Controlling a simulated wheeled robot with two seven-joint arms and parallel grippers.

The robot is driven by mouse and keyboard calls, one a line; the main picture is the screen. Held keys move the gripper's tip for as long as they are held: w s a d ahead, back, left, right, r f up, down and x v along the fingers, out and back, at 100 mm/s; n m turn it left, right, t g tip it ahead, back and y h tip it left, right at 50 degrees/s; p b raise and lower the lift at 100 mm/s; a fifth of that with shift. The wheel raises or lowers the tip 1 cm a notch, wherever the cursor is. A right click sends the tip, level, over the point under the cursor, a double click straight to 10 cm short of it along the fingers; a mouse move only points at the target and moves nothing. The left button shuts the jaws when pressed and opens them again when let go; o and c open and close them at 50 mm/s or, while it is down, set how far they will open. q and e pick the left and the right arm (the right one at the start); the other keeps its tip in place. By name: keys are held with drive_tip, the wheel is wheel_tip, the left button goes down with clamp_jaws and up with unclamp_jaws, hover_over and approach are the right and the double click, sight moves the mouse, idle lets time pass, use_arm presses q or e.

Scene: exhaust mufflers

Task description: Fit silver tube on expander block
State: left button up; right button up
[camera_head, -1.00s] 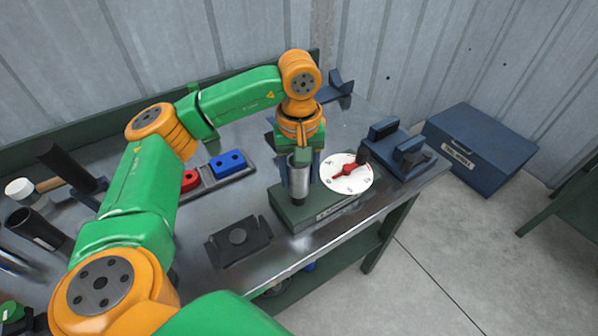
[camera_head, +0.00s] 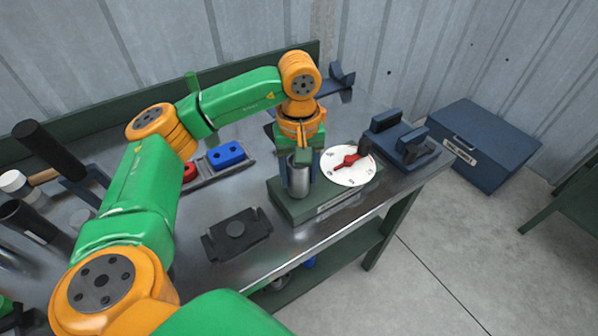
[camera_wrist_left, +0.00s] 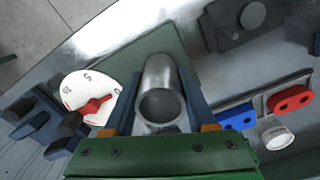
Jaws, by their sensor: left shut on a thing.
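My left gripper (camera_head: 299,178) is shut on the silver tube (camera_head: 299,183), which stands about upright. In the left wrist view the tube (camera_wrist_left: 161,94) sits between the two blue fingers, its open end facing the camera. The tube is over the dark green expander block (camera_head: 322,201), at the block's left part. The tube and fingers hide the block's expanding part, and I cannot tell how far the tube is seated. A white dial (camera_head: 347,167) with a red pointer (camera_head: 348,161) is on the right part of the block. My right gripper is not in view.
A dark plate with a round knob (camera_head: 235,229) lies left of the block. Behind it is a tray with blue (camera_head: 225,155) and red (camera_head: 190,171) pieces. Dark blue cradles (camera_head: 398,139) stand right of the dial. The bench front edge is close to the block.

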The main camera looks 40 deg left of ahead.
use_arm(q)
drive_tip(key=shift+f+b, duration=0.35)
drive_tip(key=shift+f, duration=0.1)
drive_tip(key=o, duration=1.4)
drive_tip(key=shift+c, duration=0.2)
